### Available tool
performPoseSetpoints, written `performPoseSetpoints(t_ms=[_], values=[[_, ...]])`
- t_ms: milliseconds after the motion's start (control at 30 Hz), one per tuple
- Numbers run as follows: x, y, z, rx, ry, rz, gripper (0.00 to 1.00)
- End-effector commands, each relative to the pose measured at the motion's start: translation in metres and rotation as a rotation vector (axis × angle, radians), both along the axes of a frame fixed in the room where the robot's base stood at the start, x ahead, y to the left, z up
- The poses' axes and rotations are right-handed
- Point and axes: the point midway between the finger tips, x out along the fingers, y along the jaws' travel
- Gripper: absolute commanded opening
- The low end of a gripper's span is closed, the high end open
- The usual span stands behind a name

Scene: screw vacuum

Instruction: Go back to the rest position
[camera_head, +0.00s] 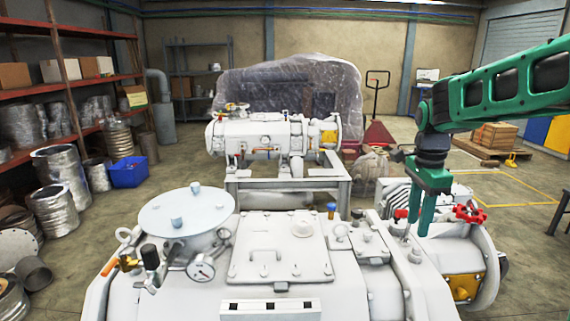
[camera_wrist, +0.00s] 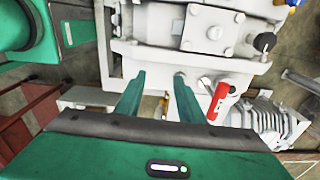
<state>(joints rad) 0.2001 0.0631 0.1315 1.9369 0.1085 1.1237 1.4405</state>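My gripper (camera_head: 425,215) is at the end of my green arm on the right in the head view. It points down over the right part of the white vacuum machine (camera_head: 345,290). In the wrist view my gripper (camera_wrist: 157,98) shows two green fingers held apart, with nothing between them. A red-handled valve (camera_wrist: 218,100) is just right of the fingers there. Red handwheels (camera_head: 470,213) show beside the gripper in the head view. I cannot tell whether the fingertips touch the machine.
A second white machine (camera_head: 265,135) on a frame stands behind. A plastic-wrapped load (camera_head: 290,85) and a red pallet jack (camera_head: 377,135) are farther back. Shelves (camera_head: 75,80) and metal drums line the left. A blue bin (camera_head: 128,171) is on the floor. Open floor lies at right.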

Motion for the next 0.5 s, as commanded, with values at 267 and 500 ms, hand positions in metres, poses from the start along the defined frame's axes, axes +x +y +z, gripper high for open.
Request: performPoseSetpoints(t_ms=[267,500], values=[[-0.115,-0.047,-0.002,-0.023,0.029,0.373,0.35],[-0.213,-0.064,-0.023,0.003,0.041,0.708,0.35]])
